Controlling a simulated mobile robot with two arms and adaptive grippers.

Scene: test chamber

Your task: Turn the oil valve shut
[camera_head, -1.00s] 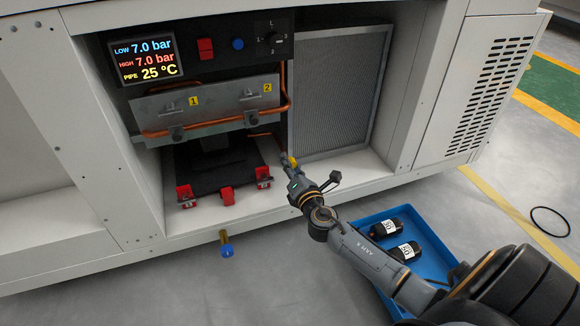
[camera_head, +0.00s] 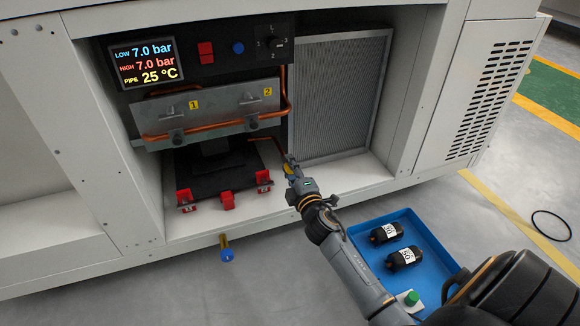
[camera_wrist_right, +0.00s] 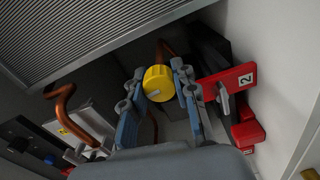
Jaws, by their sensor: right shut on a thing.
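A ribbed yellow knob (camera_wrist_right: 158,83) with a pale mark on its face sits by a copper pipe (camera_wrist_right: 163,50) in the right wrist view. My right gripper (camera_wrist_right: 160,84) has its two fingers on either side of the knob and is shut on it. In the head view the right gripper (camera_head: 290,166) reaches into the open cabinet bay, and the knob (camera_head: 289,169) shows as a small yellow patch at its fingertips. My left gripper is not in view.
A display (camera_head: 147,62) reads 7.0 bar low, 7.0 bar high and 25 °C. Red clamps (camera_head: 228,200) stand left of the gripper, a grey filter panel (camera_head: 340,95) right of it. A blue-ended fitting (camera_head: 227,250) juts out in front. A blue tray (camera_head: 433,245) holds two black bottles.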

